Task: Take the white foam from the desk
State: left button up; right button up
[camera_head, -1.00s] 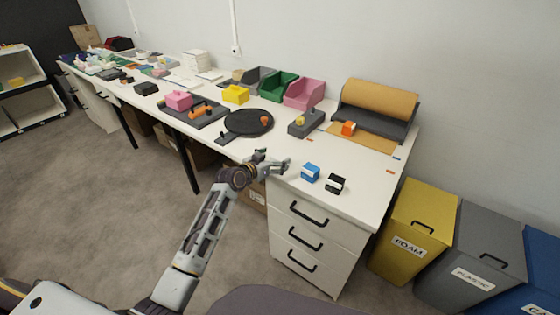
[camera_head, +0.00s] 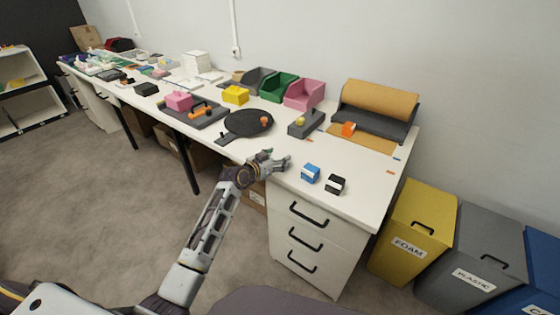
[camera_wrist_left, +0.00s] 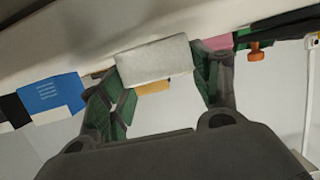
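The white foam is a small pale block (camera_wrist_left: 157,60) in the left wrist view, between the two dark green-padded fingers of my left gripper. The fingers meet its left and right edges, so the gripper looks shut on it. In the head view my left gripper (camera_head: 277,160) is at the front edge of the white desk (camera_head: 352,200), left of the blue box. The foam cannot be made out there against the white desktop. My right gripper is not in view.
A blue box (camera_head: 310,173) and a black box (camera_head: 335,184) stand just right of the gripper. A round black pan (camera_head: 247,123) lies behind. A paper roll (camera_head: 378,100) stands at the back. Yellow FOAM (camera_head: 412,225) and grey PLASTIC (camera_head: 472,255) bins stand right of the desk.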

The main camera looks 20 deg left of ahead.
pick_arm(q)
jog(key=shift+c, duration=0.7)
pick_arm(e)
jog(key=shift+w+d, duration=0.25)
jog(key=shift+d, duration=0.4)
pick_arm(q)
jog(key=shift+r, duration=0.85)
notch_tip(320, 180, up, 7)
jog(key=shift+f+p, duration=0.1)
jog(key=shift+p, duration=0.65)
jog(key=shift+r, duration=0.8)
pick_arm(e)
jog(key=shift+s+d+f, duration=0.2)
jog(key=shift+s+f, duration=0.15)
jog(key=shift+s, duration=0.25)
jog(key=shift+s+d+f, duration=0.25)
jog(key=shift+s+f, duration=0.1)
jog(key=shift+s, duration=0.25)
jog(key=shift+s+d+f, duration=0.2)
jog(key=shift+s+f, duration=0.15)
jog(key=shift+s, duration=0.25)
